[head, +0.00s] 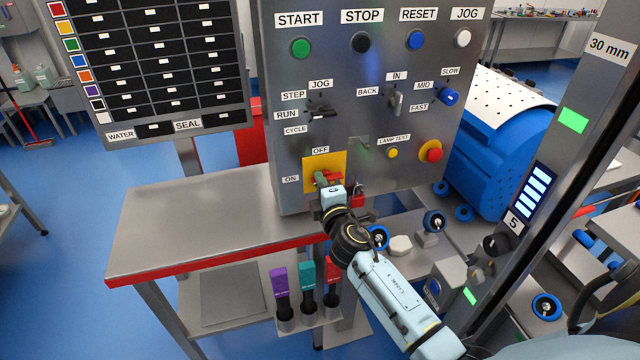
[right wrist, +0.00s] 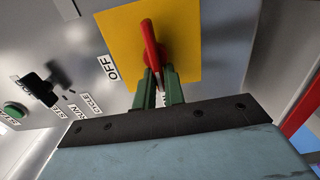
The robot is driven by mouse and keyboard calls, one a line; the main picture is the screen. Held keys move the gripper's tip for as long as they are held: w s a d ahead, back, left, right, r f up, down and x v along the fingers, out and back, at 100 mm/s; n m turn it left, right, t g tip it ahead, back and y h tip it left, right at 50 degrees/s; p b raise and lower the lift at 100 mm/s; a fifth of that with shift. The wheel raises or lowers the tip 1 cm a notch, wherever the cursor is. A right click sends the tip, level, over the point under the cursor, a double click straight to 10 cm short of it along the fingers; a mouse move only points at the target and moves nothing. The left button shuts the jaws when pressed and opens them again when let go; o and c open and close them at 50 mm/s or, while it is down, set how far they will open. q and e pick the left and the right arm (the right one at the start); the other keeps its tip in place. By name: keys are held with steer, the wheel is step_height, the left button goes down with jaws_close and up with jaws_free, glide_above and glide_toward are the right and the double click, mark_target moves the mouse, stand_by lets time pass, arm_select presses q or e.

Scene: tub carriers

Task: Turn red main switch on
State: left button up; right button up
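The red main switch (head: 334,176) sits on a yellow plate (head: 340,159) low on the grey control panel, with OFF above the plate and ON at its left. Its red handle lies roughly sideways in the head view, with its held end toward the ON side. The handle also shows in the right wrist view (right wrist: 150,40). My right gripper (head: 321,178) is at the plate. Its green fingers (right wrist: 159,78) stand close on both sides of the handle's near end and appear shut on it. My left gripper is out of view.
A red and yellow button (head: 430,151) and a LAMP TEST button (head: 392,153) lie right of the plate. A red padlock-like part (head: 357,200) hangs just below right. A grey table (head: 200,210) with a red edge stands below left.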

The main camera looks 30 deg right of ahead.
steer(key=o, duration=0.4)
steer(key=shift+d+f, duration=0.15)
steer(key=shift+d, duration=0.1)
steer(key=shift+s, duration=0.1)
steer(key=b+v, duration=0.1)
steer(key=v, duration=1.2)
steer(key=shift+s, duration=0.2)
steer(key=shift+a, duration=0.1)
